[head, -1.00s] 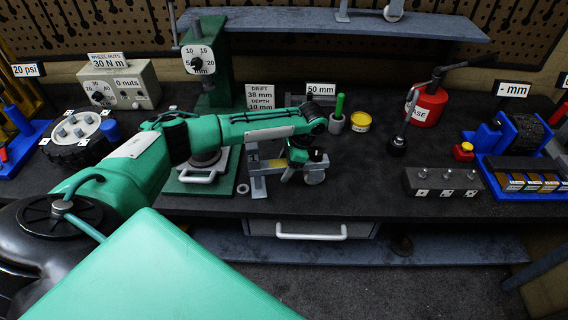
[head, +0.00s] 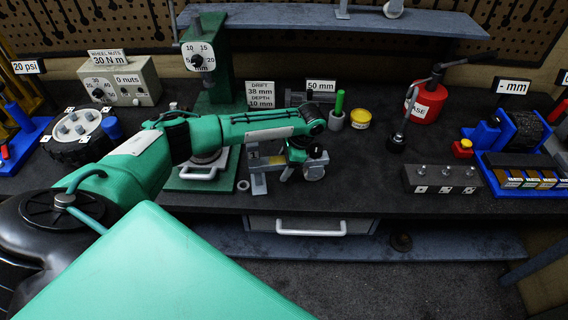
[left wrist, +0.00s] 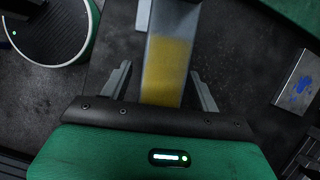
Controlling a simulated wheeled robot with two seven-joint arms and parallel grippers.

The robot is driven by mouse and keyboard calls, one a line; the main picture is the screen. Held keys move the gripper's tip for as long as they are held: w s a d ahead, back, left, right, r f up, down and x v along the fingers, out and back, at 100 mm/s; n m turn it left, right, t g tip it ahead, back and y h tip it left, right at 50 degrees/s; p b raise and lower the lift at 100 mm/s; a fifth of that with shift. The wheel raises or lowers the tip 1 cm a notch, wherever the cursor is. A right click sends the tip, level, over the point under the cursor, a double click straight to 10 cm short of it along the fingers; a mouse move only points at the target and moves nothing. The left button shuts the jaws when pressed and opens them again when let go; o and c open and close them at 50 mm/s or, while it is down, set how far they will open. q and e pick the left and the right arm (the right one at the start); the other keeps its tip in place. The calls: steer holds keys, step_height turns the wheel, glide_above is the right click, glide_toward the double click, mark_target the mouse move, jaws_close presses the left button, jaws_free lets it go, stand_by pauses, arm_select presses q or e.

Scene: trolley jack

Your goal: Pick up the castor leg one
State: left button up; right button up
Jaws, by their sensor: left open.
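The castor leg looks like a grey bar with a yellow band; in the left wrist view this bar (left wrist: 168,62) runs between my fingers. In the head view a pale castor wheel (head: 314,172) shows at its right end, and my arm hides most of the bar. My left gripper (head: 290,172) is open over it, low above the bench. In the left wrist view the left gripper's fingers (left wrist: 160,75) stand on either side of the bar, with gaps. A grey stand (head: 258,183) is at the bar's left. My right gripper is not in view.
A green press (head: 212,95) stands behind my left forearm. A grey block with pegs (head: 440,179) is farther right. Bench between is clear.

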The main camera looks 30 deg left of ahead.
arm_select(q)
jaws_close()
steer(key=shift+w, duration=0.1)
stand_by(0.4)
